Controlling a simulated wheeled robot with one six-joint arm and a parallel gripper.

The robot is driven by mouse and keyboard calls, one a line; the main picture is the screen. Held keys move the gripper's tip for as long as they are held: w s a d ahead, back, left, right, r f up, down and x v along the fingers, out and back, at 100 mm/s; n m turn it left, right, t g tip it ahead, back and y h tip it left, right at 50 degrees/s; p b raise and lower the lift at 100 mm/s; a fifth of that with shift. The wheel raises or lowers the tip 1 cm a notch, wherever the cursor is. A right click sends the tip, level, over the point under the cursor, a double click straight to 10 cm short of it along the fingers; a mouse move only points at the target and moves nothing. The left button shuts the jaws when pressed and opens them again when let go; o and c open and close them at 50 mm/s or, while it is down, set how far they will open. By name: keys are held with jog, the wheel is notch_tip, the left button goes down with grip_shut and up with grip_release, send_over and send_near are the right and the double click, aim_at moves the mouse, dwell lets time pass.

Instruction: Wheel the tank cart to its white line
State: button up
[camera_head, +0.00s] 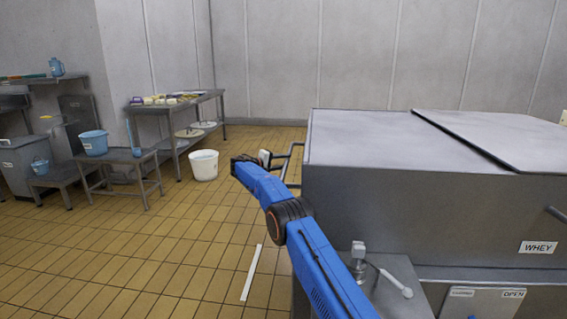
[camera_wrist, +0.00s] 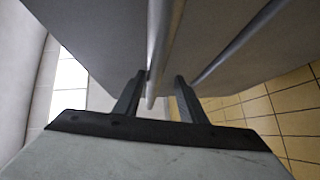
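The tank cart is a large grey steel tank (camera_head: 395,205) with a lid and a WHEY label, at the right of the head view. A bar handle (camera_head: 290,152) sticks out from its far left end. My gripper (camera_head: 268,158) is at this handle, partly hidden by my blue arm. In the wrist view my gripper (camera_wrist: 160,88) is open, with a metal bar (camera_wrist: 158,50) running between its fingers, closer to the left one; a gap shows on the right. The white line (camera_head: 251,273) lies on the floor left of the tank. The cart's wheels are hidden.
A white bucket (camera_head: 204,165) stands on the tiled floor beyond my arm. A long steel table (camera_head: 180,108), a low bench with a blue tub (camera_head: 94,142) and a grey bin (camera_head: 25,160) stand at the left. The floor around the white line is clear.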

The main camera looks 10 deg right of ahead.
jog(key=v, duration=1.7)
jog(key=shift+a, duration=0.2)
jog(key=shift+s+r, duration=0.1)
jog(key=shift+s, duration=0.1)
